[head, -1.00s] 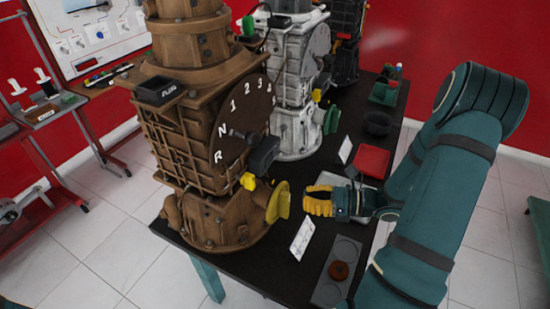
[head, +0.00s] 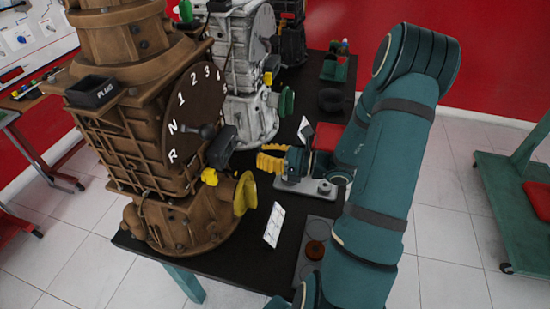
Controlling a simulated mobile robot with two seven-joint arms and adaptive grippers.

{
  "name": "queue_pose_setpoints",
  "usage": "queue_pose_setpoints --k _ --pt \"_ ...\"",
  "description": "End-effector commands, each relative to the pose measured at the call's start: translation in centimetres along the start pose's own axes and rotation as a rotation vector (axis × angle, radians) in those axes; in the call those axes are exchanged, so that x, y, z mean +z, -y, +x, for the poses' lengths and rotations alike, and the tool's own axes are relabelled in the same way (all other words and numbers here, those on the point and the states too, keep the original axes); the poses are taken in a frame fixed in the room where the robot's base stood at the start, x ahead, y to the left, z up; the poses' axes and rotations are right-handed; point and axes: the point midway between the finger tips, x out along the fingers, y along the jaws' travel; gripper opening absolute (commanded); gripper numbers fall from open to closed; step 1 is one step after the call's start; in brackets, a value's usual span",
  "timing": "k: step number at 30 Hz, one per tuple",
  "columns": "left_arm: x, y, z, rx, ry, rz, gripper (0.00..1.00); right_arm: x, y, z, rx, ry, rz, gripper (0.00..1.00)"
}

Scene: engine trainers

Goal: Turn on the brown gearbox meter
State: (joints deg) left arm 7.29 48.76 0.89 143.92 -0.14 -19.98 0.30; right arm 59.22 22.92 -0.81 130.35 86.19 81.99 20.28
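The brown gearbox (head: 150,120) stands upright on the dark table at the left, with a gear dial marked R, N and numbers (head: 196,110). My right gripper (head: 266,159) has yellow fingers, which look parted and empty. It hangs over the table, right of the gearbox and apart from it. My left gripper is out of view.
A yellow flange (head: 244,193) juts from the gearbox towards my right gripper. A white card (head: 273,225) stands on the table (head: 240,262). A white-grey gearbox (head: 246,95) stands behind. A red tray (head: 326,136) is partly hidden by my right arm.

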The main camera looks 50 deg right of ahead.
Motion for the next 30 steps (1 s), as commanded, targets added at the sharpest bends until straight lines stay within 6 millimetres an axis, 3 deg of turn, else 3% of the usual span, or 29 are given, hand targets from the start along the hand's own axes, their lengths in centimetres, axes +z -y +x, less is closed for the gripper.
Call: queue_pose_setpoints --k 4,10,23,30 --pt "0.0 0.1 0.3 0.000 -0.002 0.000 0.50 -0.1 -0.1 2.5 0.004 0.001 0.000 0.00" --pt "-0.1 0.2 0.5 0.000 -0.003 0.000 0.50 -0.1 0.0 4.3 0.002 0.000 0.000 0.00" --pt "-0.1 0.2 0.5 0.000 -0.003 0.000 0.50 0.0 0.0 4.8 0.000 -0.001 0.000 0.00" --pt "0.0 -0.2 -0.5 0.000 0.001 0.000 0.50 0.4 -0.1 4.6 -0.006 -0.037 0.002 0.00"
